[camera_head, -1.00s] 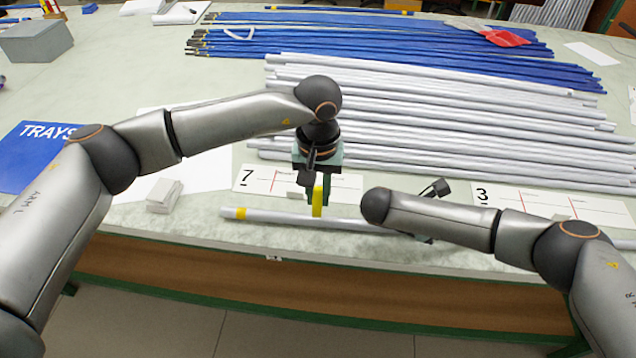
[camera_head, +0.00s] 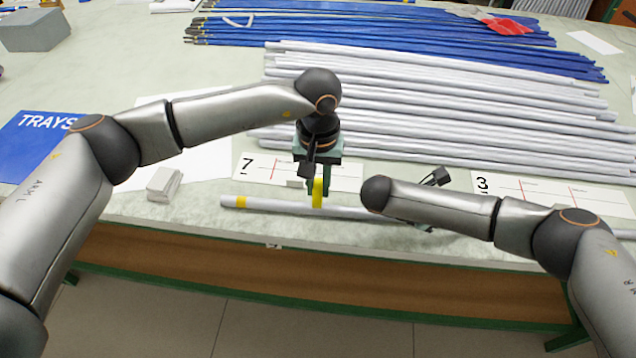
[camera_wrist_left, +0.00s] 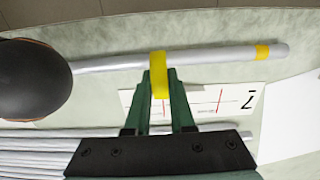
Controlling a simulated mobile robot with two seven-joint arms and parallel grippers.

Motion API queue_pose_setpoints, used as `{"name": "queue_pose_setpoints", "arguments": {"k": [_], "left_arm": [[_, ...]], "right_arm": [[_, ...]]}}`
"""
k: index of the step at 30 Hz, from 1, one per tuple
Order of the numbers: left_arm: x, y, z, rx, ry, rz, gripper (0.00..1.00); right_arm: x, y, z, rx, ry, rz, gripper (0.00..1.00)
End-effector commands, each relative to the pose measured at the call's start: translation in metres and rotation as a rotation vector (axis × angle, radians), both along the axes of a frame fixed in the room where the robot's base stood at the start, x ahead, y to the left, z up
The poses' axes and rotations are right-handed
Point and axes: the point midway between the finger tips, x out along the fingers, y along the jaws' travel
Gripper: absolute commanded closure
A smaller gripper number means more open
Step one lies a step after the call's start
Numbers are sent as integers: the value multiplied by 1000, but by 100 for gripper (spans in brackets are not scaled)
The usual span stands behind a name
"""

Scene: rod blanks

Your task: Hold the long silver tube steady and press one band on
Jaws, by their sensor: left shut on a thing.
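The long silver tube (camera_head: 275,206) lies along the front edge of the table, its left end free and its right part hidden behind my right arm. A yellow band (camera_head: 241,202) is around it near the left end. My left gripper (camera_head: 318,186) is shut on a second yellow band (camera_head: 317,198), which stands upright at the tube, farther along. In the left wrist view this band (camera_wrist_left: 158,72) is between the fingertips (camera_wrist_left: 160,80) and overlaps the tube (camera_wrist_left: 210,57); whether it is seated I cannot tell. My right gripper (camera_head: 420,224) is low at the tube, its fingers mostly hidden.
A white card marked 7 (camera_head: 256,169) lies behind the tube, a card marked 3 (camera_head: 500,187) to the right. Several silver tubes (camera_head: 430,110) and blue tubes (camera_head: 360,35) lie behind. A small white block (camera_head: 163,185) and blue TRAYS sheet (camera_head: 35,150) are at left.

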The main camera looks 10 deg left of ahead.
Motion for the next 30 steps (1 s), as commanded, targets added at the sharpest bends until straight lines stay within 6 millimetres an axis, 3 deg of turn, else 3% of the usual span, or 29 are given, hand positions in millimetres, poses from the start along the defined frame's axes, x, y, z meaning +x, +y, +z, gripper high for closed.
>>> {"name": "queue_pose_setpoints", "arguments": {"k": [30], "left_arm": [[0, 0, -8, 1, 1, 0, 100]], "right_arm": [[-1, 1, -2, 4, 5, 6, 100]]}}
